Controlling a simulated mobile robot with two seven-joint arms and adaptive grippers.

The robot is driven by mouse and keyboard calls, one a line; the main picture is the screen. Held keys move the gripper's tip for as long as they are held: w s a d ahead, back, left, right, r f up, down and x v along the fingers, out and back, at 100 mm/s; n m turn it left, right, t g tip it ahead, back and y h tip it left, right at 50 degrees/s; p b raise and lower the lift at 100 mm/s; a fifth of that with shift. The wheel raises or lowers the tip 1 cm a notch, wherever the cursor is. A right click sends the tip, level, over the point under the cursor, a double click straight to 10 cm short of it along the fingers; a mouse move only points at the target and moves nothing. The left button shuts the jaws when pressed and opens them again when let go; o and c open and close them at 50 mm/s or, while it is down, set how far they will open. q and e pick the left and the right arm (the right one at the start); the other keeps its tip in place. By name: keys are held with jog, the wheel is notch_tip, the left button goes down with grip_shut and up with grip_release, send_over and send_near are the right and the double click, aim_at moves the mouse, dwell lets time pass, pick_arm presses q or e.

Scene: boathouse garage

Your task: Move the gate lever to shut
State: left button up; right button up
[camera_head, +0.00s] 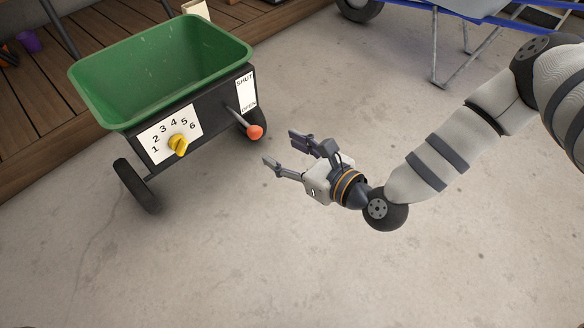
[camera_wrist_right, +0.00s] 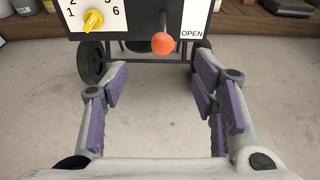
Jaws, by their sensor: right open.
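The gate lever (camera_head: 242,116) is a dark rod with an orange-red ball knob (camera_head: 254,132) on the front of a green spreader (camera_head: 165,65). Its side plate (camera_head: 246,91) reads SHUT at the top and OPEN at the bottom; the knob sits low, near the OPEN end. My right gripper (camera_head: 278,148) is open and empty, just right of and below the knob, not touching it. In the right wrist view the knob (camera_wrist_right: 163,43) is ahead of the open fingers (camera_wrist_right: 162,85), roughly centred between them. My left gripper is not in view.
A yellow pointer dial (camera_head: 179,145) numbered 1 to 6 is left of the lever. The spreader has black wheels (camera_head: 137,186) on a concrete floor (camera_head: 240,250). Wooden decking (camera_head: 85,50) lies behind. A blue-framed object (camera_head: 460,12) stands at upper right.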

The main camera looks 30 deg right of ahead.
aim_at(260, 136)
jog(key=b+x, duration=0.2)
jog(key=x, duration=0.1)
jog(key=b+x, duration=0.1)
jog(key=x, duration=0.2)
jog(key=b+x, duration=0.2)
jog(key=x, duration=0.2)
jog(key=shift+d+f+b, duration=0.15)
jog(key=shift+d+b, duration=0.1)
jog(key=shift+b, duration=0.05)
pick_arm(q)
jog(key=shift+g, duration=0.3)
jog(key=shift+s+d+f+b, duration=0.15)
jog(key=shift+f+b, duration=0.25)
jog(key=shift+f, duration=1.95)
pick_arm(e)
jog(key=shift+w+a, duration=0.2)
jog(key=shift+w, duration=0.5)
jog(key=c, duration=1)
